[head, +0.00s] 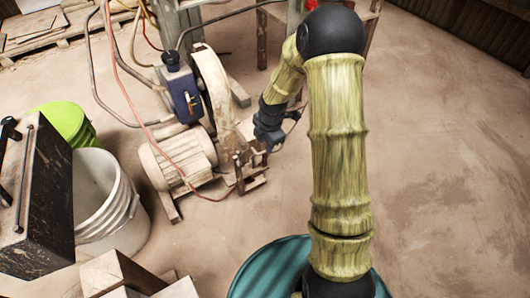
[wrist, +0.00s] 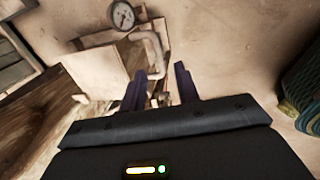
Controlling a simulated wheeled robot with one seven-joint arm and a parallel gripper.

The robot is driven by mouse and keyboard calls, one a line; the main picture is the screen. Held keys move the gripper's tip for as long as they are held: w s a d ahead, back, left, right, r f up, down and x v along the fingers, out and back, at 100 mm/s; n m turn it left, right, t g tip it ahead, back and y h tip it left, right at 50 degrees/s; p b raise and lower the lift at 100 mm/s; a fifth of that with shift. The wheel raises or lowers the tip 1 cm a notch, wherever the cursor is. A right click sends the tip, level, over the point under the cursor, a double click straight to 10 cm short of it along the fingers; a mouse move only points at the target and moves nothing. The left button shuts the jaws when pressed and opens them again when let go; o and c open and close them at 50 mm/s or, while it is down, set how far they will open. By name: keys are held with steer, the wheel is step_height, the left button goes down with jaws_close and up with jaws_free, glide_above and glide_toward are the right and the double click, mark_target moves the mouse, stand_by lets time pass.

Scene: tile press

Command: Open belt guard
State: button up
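The belt guard appears to be the tall, dusty curved housing (head: 213,90) beside the motor in the head view. It looks closed, though I cannot make out a hinge or handle. My gripper (head: 274,140) is low, just right of this housing, partly hidden by my own arm. In the wrist view my gripper (wrist: 160,84) has its two dark fingers spread apart with nothing clearly held between them. A pale flat panel (wrist: 93,70) lies left of the fingers. I cannot tell if it belongs to the guard.
A pressure gauge (wrist: 122,14) and a bent pipe (wrist: 152,48) are beyond my fingers. A white bucket (head: 108,205) stands left. The floor at right is clear.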

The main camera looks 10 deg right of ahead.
mark_target(265, 148)
steer(key=f, duration=0.1)
steer(key=f+b, duration=0.1)
steer(key=f, duration=0.1)
steer(key=shift+w+a+f, duration=0.1)
steer(key=shift+w+f, duration=0.2)
steer(key=shift+f, duration=0.05)
jaws_close()
